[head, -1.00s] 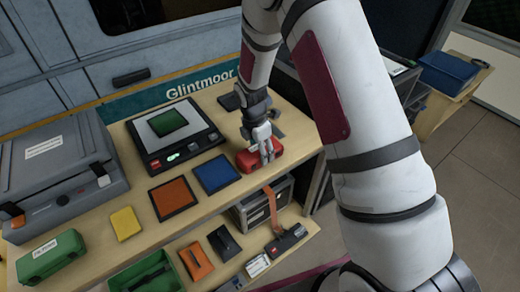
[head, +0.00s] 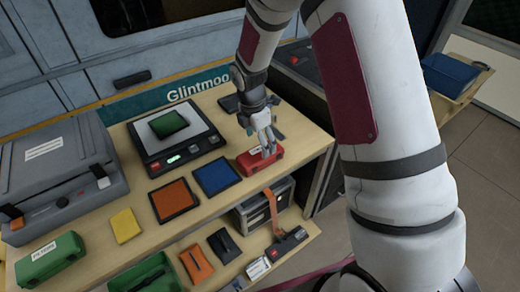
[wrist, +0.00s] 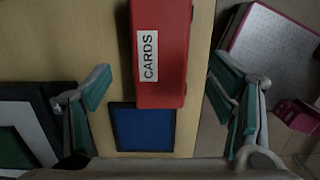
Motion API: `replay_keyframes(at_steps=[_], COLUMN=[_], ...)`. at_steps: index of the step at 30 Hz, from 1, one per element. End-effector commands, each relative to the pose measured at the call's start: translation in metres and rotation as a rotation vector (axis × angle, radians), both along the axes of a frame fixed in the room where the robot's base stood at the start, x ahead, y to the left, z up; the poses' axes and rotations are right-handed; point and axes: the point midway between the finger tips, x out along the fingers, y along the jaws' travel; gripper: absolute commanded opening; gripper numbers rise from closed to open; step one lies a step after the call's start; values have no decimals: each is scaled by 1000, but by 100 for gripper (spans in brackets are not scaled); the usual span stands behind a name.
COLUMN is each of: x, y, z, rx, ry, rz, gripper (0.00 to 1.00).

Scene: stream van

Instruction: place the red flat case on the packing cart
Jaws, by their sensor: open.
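The red flat case (head: 257,163), a long red box with a white label, lies on the wooden bench near its right end. In the wrist view the case (wrist: 173,55) shows its label reading "CARDS", and its far end runs out of the picture. My gripper (head: 269,150) is over the case, fingers pointing down. In the wrist view my open gripper (wrist: 163,78) has one finger on each side of the case, with gaps between. A grey surface with a pink edge (wrist: 275,50) shows beyond the bench edge; I cannot tell whether it is the packing cart.
Beside the case lie a blue square (head: 217,176) and an orange square (head: 173,200). A black scale (head: 178,145) bears a green item (head: 169,124). A lower shelf holds several small items. A blue bin (head: 450,75) stands on a wooden stand at right. Floor shows beyond the bench.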

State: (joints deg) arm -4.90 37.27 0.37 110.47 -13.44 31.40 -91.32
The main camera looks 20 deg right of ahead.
Motion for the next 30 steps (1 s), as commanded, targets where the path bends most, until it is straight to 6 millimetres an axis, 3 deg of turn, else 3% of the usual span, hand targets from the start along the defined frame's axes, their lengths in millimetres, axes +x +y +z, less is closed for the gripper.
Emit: replay_keyframes(at_steps=[3, 9, 17, 20, 26, 30], x=[0, -1, -3, -8, -41, -78], y=[3, 6, 7, 5, -4, -12], z=[25, 53, 64, 77, 143, 189], rx=[1, 1, 0, 3, 29, 70], ry=[-5, -2, -2, -17, -106, -175], rz=[2, 1, -5, -51, -332, -590], gripper=[76, 76, 76, 76, 76, 76])
